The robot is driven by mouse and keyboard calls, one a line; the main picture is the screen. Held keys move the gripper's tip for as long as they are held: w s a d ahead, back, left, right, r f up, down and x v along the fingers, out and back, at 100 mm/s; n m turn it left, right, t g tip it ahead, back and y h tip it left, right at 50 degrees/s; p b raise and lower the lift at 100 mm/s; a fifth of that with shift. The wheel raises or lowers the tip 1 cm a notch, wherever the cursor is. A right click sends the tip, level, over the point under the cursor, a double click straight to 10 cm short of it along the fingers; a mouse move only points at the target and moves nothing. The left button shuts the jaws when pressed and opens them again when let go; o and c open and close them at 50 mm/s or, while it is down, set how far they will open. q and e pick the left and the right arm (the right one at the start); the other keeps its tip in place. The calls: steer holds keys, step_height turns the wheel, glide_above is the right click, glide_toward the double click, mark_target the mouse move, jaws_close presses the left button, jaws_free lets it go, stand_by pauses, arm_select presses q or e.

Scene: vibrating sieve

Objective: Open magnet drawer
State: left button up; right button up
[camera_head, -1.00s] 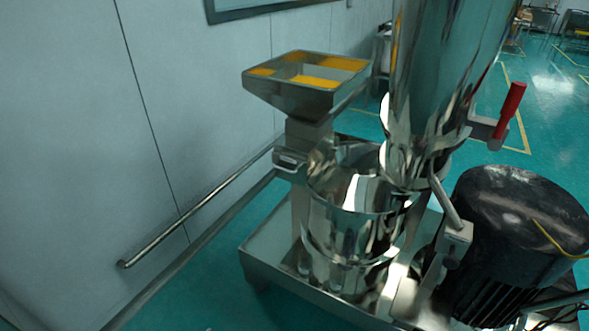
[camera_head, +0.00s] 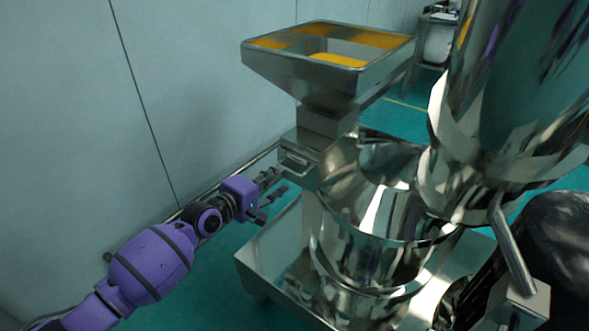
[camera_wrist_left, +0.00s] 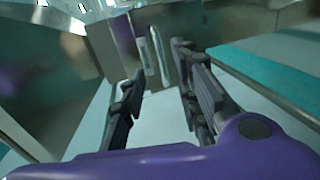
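The magnet drawer (camera_head: 296,158) is a small metal box front with a handle, set below the hopper (camera_head: 325,75) of the sieve machine. It looks shut. My left gripper (camera_head: 279,182) is just below and left of the drawer front, apart from it in the head view. Its two dark fingers are spread with nothing between them. In the left wrist view the open gripper (camera_wrist_left: 158,62) points at a shiny metal face with a bright upright handle-like bar (camera_wrist_left: 160,55) ahead of the fingertips. My right gripper is in neither view.
A steel drum (camera_head: 375,215) stands right of the drawer on a metal base tray (camera_head: 265,265). A large steel cylinder (camera_head: 530,90) rises at the right. A wall (camera_head: 70,120) with a low rail runs along the left, close to my left arm.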

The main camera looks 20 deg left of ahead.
mark_target(289, 169)
arm_select(q)
steer(key=b+x, duration=0.1)
steer(key=x, duration=0.6)
steer(key=shift+w+f, duration=0.15)
steer(key=shift+w, duration=0.15)
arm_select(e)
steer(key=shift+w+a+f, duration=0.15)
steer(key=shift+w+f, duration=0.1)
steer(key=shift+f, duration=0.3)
arm_select(q)
steer(key=shift+c, duration=0.2)
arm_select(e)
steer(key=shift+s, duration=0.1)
arm_select(q)
jaws_close()
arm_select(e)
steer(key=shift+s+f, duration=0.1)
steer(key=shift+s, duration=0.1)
